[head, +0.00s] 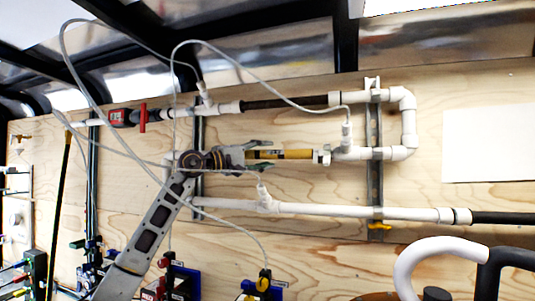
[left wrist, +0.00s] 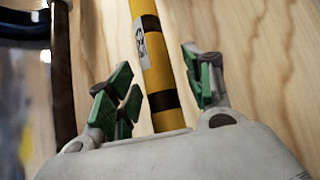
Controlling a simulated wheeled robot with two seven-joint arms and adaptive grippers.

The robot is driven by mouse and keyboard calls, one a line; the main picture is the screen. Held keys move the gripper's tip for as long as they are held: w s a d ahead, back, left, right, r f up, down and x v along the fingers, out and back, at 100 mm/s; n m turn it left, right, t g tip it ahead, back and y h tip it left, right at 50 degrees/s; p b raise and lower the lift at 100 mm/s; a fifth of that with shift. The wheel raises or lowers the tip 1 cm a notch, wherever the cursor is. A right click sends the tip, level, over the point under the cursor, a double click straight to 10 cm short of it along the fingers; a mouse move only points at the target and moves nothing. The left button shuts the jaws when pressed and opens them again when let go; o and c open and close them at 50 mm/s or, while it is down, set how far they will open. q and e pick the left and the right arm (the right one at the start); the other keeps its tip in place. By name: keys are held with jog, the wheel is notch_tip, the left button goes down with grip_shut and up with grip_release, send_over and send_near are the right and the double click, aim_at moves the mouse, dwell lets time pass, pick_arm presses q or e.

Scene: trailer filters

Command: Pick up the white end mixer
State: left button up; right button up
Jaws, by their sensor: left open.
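A yellow tube with black bands (head: 285,154) lies level in the middle pipe row, with a white fitting (head: 322,156) at its right end. It shows in the left wrist view (left wrist: 160,65) with a small label. My left gripper (head: 263,156) is open around the tube's left part. In the left wrist view, the green-padded fingers of this gripper (left wrist: 157,75) stand on either side of the tube, apart from it. The tube's left end is hidden by the gripper. I cannot tell which part is the white end mixer. My right gripper is not in view.
A dark tube (head: 285,102) in white pipe runs above, and a long white pipe (head: 330,210) runs below. Thin clear hoses (head: 245,68) loop around my left arm. A metal rail (head: 375,185) stands right. A white curved pipe (head: 405,265) is at bottom right.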

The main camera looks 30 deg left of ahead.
pick_arm(q)
grip_shut()
dwell(0.7)
